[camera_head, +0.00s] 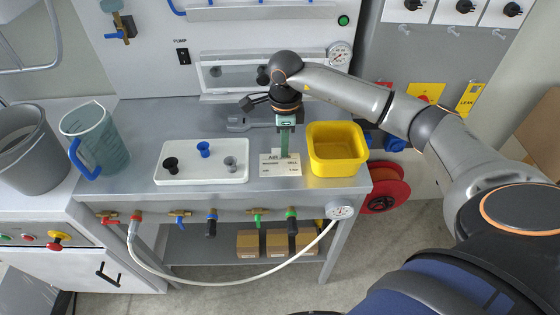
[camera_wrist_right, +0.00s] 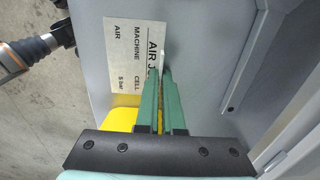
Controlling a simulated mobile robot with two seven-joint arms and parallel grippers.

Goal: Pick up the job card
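The job card (camera_head: 279,170) is a small white card with black print near the bench's front edge, left of the yellow bin. It also shows in the right wrist view (camera_wrist_right: 127,55), partly hidden by my fingers. My right gripper (camera_head: 284,154) points down at the card's back edge. In the wrist view its green fingers (camera_wrist_right: 160,72) are close together, with a thin pale tab of the card between their tips. They look shut on that tab. I cannot tell whether the card is lifted off the bench. My left gripper is not in view.
A yellow bin (camera_head: 337,166) stands just right of the card. A white tray (camera_head: 201,176) with several small fittings lies to the left, beyond it a clear jug (camera_head: 103,143). A grey wrench (camera_head: 250,124) lies behind. Valves and a hose run below the front edge.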

